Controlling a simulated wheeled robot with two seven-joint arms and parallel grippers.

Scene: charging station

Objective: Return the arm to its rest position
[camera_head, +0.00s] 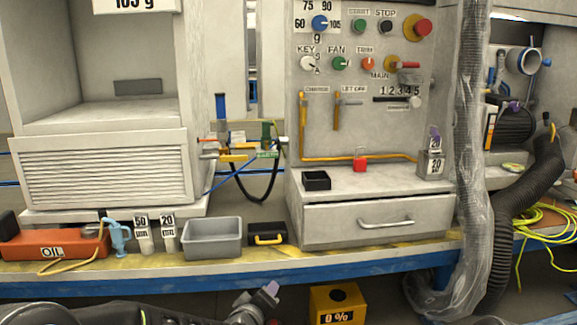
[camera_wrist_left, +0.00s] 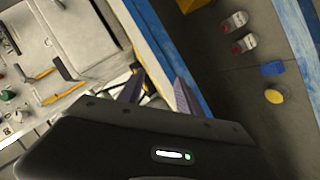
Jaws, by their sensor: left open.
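My left arm (camera_head: 150,314) comes in along the bottom edge of the head view, below the front edge of the workbench. My left gripper (camera_head: 268,291) shows near the bottom middle, in front of the blue bench edge. In the left wrist view, the two fingers of the left gripper (camera_wrist_left: 160,92) are apart with nothing between them. My right gripper does not show in either view.
The workbench (camera_head: 270,262) holds an orange oil box (camera_head: 55,244), a grey bin (camera_head: 212,240), a black case (camera_head: 267,234) and a drawer unit (camera_head: 375,218). A yellow box (camera_head: 337,304) stands below. A grey hose (camera_head: 470,150) hangs at right.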

